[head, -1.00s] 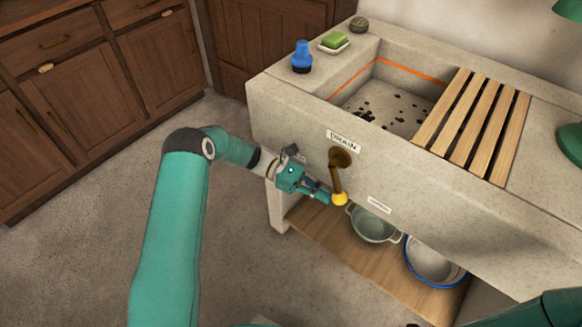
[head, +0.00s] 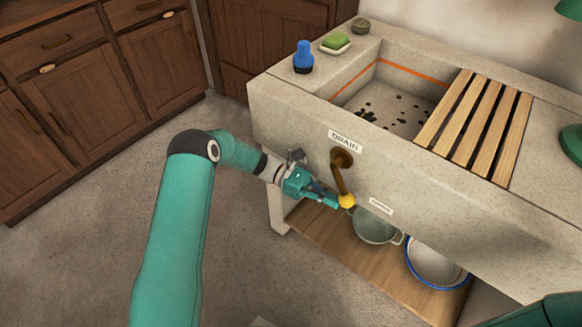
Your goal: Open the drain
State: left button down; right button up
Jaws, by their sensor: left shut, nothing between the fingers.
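The drain lever (head: 342,178) is a brown metal handle with a yellow ball knob (head: 347,201) at its lower end. It hangs from a round pivot on the front of the stone sink (head: 290,119), under a label (head: 345,141) reading DRAIN, and tilts slightly to the right at the bottom. My left gripper (head: 333,202) is shut and empty, its fingertips at the left side of the yellow knob; I cannot tell for certain whether they touch. Dark bits lie on the basin floor (head: 407,108). Of my right arm only a part shows at the lower right corner; its gripper is out of view.
A slatted wooden rack (head: 475,125) covers part of the sink. A blue-topped brush (head: 303,57) and a green soap (head: 336,40) stand on the rim. Below, a shelf (head: 345,262) holds a grey-green pot (head: 376,226) and a blue-rimmed white basin (head: 437,264). A smaller label (head: 381,206) is right of the knob.

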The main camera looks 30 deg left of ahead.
pick_arm(q)
jog(key=a+f+b, duration=0.3)
jog(key=a, duration=0.9)
jog(key=shift+w+a+f, duration=0.15)
jog(key=shift+a+f, duration=0.15)
jog(key=shift+a, duration=0.05)
